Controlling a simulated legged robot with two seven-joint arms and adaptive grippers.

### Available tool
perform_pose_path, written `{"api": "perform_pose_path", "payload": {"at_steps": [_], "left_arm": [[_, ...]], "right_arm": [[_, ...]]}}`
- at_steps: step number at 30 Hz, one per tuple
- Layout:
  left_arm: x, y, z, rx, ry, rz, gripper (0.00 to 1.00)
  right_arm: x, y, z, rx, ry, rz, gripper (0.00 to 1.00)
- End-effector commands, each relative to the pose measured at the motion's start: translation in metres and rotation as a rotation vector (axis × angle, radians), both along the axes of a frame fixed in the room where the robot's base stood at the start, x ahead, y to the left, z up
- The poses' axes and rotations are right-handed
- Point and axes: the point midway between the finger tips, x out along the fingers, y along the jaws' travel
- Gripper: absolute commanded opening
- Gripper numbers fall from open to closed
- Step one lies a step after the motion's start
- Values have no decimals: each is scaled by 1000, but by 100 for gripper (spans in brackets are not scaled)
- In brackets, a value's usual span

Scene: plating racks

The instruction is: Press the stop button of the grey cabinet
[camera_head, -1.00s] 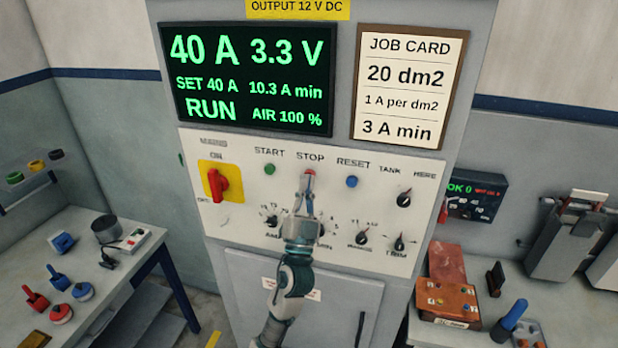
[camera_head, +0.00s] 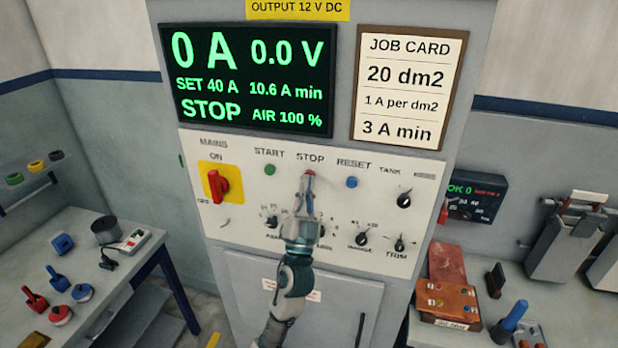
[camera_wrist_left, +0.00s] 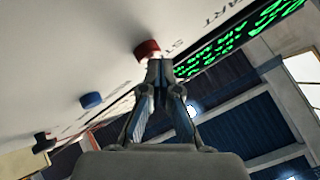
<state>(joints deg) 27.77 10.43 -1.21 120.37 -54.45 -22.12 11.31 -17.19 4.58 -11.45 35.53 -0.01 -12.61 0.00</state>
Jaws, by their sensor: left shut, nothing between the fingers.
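The grey cabinet (camera_head: 225,240) stands in the middle of the head view with a white control panel. Its red stop button (camera_head: 310,172) sits under the STOP label, between the green start button (camera_head: 270,170) and the blue reset button (camera_head: 351,182). My left gripper (camera_head: 307,182) is shut and empty, its fingertips at the stop button, partly covering it. In the left wrist view the closed fingertips (camera_wrist_left: 159,66) are right at the red button (camera_wrist_left: 147,49). The display (camera_head: 248,78) reads 0 A, 0.0 V, STOP. My right gripper is not in view.
A red-on-yellow mains switch (camera_head: 219,184) and several black knobs surround the buttons. A job card (camera_head: 403,88) hangs beside the display. Side tables with tools stand at left (camera_head: 40,250) and right (camera_head: 480,340).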

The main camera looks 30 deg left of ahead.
Motion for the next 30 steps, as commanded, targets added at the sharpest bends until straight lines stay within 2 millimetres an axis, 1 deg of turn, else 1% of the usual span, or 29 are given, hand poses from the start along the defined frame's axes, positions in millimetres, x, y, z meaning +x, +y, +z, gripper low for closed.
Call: {"api": "perform_pose_path", "payload": {"at_steps": [7, 16, 19, 30], "left_arm": [[-13, -3, 0, -1, 1, 0, 0], [-14, -3, 0, -1, 1, 0, 0], [-17, -4, 0, 0, 0, 0, 0], [-52, -12, 0, 0, 1, -1, 0]], "right_arm": [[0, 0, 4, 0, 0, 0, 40], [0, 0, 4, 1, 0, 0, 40], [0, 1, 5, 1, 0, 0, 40], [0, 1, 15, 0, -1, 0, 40]]}}
